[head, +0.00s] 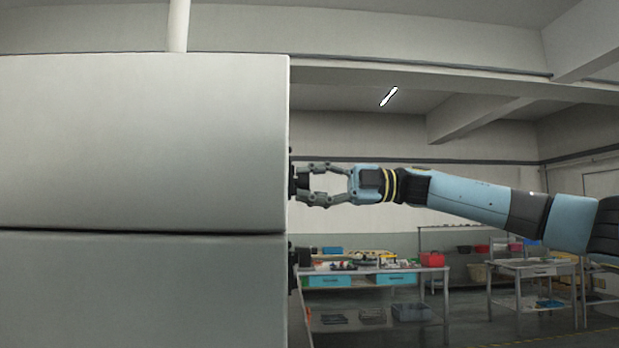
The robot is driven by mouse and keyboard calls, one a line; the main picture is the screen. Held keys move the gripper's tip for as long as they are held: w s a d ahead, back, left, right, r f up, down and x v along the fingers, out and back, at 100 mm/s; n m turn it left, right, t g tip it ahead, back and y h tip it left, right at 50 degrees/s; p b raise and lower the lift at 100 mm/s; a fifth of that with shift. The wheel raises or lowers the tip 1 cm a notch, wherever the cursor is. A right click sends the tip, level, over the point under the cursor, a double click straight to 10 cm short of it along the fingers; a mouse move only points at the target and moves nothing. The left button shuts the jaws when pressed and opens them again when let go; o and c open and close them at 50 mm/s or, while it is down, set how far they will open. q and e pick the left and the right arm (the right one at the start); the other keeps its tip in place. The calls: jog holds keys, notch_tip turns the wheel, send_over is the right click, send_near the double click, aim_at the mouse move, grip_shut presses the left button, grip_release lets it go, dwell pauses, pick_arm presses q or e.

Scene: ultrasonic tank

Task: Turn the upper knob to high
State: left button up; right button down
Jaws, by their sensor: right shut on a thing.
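The ultrasonic tank (140,145) fills the left of the head view as a large grey metal body, seen side-on, with a dark horizontal seam. The upper knob (293,182) is dark and sticks out from its right-hand edge. The lower knob (293,257) is another dark shape further down the same edge. My right gripper (301,183) comes in from the right, level with the upper knob, its fingers shut on it. The knob's face and any markings are turned away, so its setting cannot be read. My left gripper is not in view.
Behind, a workbench (436,269) holds blue bins (392,279) and assorted small items. A red box (432,259) stands on it. A second table (533,265) is further right. The space around my right forearm looks free.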

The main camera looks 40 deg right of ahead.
jog(key=shift+m, duration=2.2)
jog(key=c, duration=0.9)
grip_release()
jog(key=shift+c, duration=0.2)
jog(key=shift+r, duration=0.1)
